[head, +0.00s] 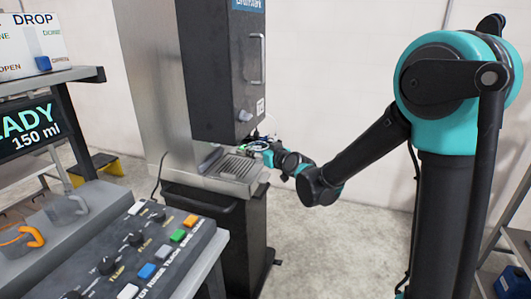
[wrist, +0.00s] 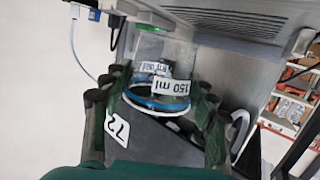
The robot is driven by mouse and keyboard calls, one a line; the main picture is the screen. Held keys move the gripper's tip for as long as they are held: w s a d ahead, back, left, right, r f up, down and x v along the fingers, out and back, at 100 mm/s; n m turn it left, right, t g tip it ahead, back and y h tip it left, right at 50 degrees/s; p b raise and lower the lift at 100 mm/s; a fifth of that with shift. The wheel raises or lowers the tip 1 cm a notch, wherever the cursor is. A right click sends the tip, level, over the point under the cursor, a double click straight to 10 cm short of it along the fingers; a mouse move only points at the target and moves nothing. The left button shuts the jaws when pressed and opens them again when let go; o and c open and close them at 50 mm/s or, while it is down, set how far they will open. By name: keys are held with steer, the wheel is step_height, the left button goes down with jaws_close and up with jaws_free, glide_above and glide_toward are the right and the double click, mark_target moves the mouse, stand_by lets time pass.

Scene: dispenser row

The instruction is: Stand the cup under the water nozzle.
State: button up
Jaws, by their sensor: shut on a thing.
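My gripper (wrist: 158,88) is shut on a clear cup (wrist: 150,104) with a blue band and a "150 ml" label, seen between the two fingers in the wrist view. In the head view my gripper (head: 266,154) is at the right side of the dispenser's open bay, just above and beside the drip tray (head: 232,168). The cup is small and partly hidden there. The water nozzle cannot be made out clearly, so I cannot tell whether the cup is beneath it or touching the tray.
The dark dispenser body (head: 222,65) overhangs the bay. A control panel (head: 150,250) with knobs and coloured buttons stands at front left. An orange-handled mug (head: 20,240) and a grey one (head: 65,211) are beside it. Open floor lies right of the dispenser.

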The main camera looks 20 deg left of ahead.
steer(key=w+a, duration=0.1)
steer(key=a, duration=0.1)
steer(key=w+a, duration=0.1)
steer(key=a, duration=0.1)
steer(key=w+a, duration=0.1)
steer(key=a, duration=0.1)
steer(key=shift+w+a+f, duration=0.1)
steer(key=shift+a+f, duration=0.1)
steer(key=shift+a, duration=0.15)
steer(key=shift+w+a+f, duration=0.1)
steer(key=shift+a+f, duration=0.1)
steer(key=shift+f, duration=0.85)
steer(key=shift+f, duration=0.55)
steer(key=o, duration=1)
steer(key=shift+d, duration=0.15)
